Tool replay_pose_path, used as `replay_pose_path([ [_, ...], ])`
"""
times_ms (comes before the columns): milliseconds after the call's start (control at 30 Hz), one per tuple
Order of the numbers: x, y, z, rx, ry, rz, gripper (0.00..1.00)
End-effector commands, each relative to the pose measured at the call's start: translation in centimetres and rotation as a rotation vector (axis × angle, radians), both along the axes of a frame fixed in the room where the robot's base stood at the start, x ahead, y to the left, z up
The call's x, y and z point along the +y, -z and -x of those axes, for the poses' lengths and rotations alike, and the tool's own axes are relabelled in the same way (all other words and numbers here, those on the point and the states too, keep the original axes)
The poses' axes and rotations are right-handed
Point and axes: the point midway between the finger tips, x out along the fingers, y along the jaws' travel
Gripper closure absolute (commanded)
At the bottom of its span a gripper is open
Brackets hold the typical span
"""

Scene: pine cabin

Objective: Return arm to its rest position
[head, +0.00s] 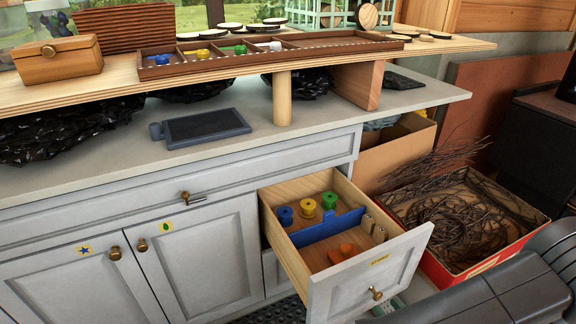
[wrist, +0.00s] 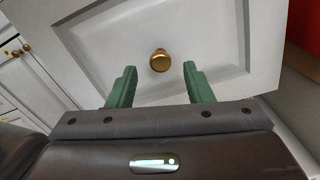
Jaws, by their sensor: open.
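My gripper (wrist: 160,86) shows in the wrist view with its two green fingers apart and nothing between them. A round brass knob (wrist: 160,60) on a grey drawer front (wrist: 210,40) lies just past the fingertips, apart from them. In the head view, the drawer (head: 372,277) is pulled out. It holds blue, yellow and green spools (head: 308,208), a blue divider (head: 327,228) and orange pieces (head: 341,253). My dark arm (head: 500,295) shows at the lower right of the head view; the gripper itself is not visible there.
A red-edged box (head: 474,270) of twigs stands right of the open drawer, with a cardboard box (head: 397,152) behind. The grey counter (head: 330,130) has a dark tablet (head: 205,127) on it. A wooden shelf (head: 120,87) carries a tray (head: 270,58) above.

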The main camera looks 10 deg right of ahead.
Motion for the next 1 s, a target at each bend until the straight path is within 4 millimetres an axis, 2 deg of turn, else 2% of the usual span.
replay_pose_path([
  [100, 0.7, 0.1, -1.7, -0.001, -0.003, 0.0, 0.54],
  [300, 1.2, 0.0, -3.2, 0.0, 0.0, 0.0, 0.54],
  [767, 1.3, -0.1, -3.6, 0.0, 0.0, 0.0, 0.54],
  [1000, 2.9, -1.3, -3.8, -0.008, -0.029, 0.006, 0.54],
])
